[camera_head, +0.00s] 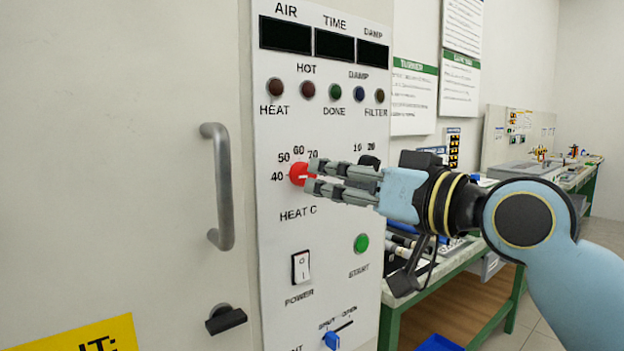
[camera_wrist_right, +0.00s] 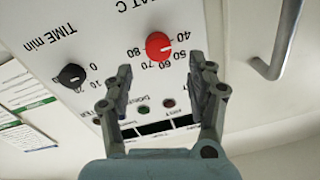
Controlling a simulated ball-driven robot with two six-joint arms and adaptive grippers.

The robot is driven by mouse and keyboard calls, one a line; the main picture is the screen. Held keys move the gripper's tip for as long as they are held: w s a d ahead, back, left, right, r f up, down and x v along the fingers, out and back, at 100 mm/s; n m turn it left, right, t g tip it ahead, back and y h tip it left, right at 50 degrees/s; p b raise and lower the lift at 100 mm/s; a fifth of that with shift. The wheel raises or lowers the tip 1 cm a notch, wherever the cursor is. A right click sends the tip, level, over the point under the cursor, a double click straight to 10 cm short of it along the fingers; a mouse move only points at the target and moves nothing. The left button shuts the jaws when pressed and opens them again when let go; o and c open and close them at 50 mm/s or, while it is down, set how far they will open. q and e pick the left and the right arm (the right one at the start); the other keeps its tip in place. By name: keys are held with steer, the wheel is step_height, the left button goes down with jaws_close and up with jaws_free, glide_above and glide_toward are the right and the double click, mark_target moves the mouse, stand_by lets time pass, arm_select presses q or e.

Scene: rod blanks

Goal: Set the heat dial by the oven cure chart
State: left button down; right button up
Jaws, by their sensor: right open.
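The red heat dial (camera_head: 299,174) is on the white control panel (camera_head: 275,245), above the label HEAT C. Numbers 40, 50, 60 and 70 show around it; its exact setting is too small to read. My right gripper (camera_head: 311,177) is open, its fingertips close to the dial from the right. In the right wrist view, upside down, the red dial (camera_wrist_right: 158,45) lies beyond the spread fingers (camera_wrist_right: 160,68), with nothing held. Contact with the dial cannot be told. Wall sheets with green headings (camera_head: 413,100) are unreadable; I cannot tell which is the cure chart. My left gripper is not in view.
A black time dial (camera_wrist_right: 72,76) sits beside the heat dial, partly behind my right gripper in the head view. The power switch (camera_head: 301,267), green start button (camera_head: 361,243) and blue vent lever (camera_head: 332,339) are below. A grey door handle (camera_head: 221,187) stands out at left.

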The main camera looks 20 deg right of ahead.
mark_target(309, 174)
steer(key=x, duration=0.5)
steer(key=shift+w, duration=0.15)
steer(key=c, duration=1.1)
